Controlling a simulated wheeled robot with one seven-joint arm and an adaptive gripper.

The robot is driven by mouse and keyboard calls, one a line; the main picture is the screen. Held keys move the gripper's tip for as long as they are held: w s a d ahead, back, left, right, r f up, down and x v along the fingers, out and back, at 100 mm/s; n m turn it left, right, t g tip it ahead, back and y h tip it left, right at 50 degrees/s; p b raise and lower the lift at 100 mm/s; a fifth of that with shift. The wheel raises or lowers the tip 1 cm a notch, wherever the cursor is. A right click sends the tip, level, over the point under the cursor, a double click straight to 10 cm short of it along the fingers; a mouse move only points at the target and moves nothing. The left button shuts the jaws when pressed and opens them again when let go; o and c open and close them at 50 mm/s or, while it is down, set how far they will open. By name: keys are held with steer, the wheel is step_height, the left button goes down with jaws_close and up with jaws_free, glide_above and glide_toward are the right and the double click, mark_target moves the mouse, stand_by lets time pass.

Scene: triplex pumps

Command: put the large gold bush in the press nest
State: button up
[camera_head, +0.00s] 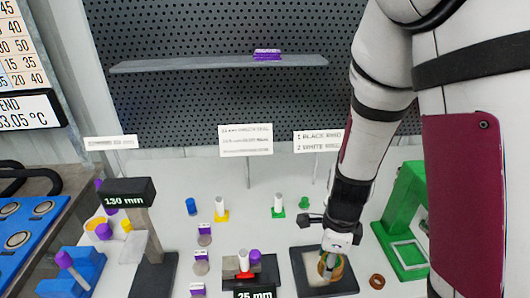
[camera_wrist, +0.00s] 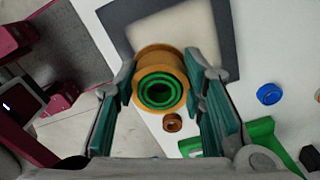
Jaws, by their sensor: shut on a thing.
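The large gold bush (camera_wrist: 146,98) is a wide flanged ring with green rings visible inside its bore. My gripper (camera_wrist: 160,90) is shut on it, with one green-padded finger on each side. In the head view the gold bush (camera_head: 337,273) shows beneath my gripper (camera_head: 331,262), over a dark square pad (camera_head: 310,283) with a lighter centre. I cannot tell whether the bush touches the pad. A green frame (camera_head: 392,205) with a light square outline at its foot stands to the right; it may be the press. No nest is clearly visible in it.
A small brown ring (camera_head: 377,281) lies right of the pad. A stand marked 25 mm (camera_head: 255,294) with a red piece is left of the pad. A 130 mm gauge (camera_head: 140,200) stands farther left. Small coloured pieces, including a blue cylinder (camera_head: 191,206), stand behind.

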steer(key=w+n, duration=0.2)
steer(key=n, duration=0.1)
steer(key=w+n, duration=0.2)
steer(key=n, duration=0.1)
steer(key=w+n, duration=0.3)
steer(key=shift+d+n, duration=0.1)
steer(key=shift+n, duration=0.3)
steer(key=w+n, duration=0.2)
steer(key=n, duration=0.1)
steer(key=w+n, duration=0.2)
steer(key=n, duration=0.1)
steer(key=w+n, duration=0.2)
steer(key=n, duration=0.2)
steer(key=shift+w+d, duration=0.15)
steer(key=shift+w, duration=0.05)
steer(key=shift+w+n, duration=0.7)
steer(key=shift+n, duration=0.6)
steer(key=shift+d, duration=0.1)
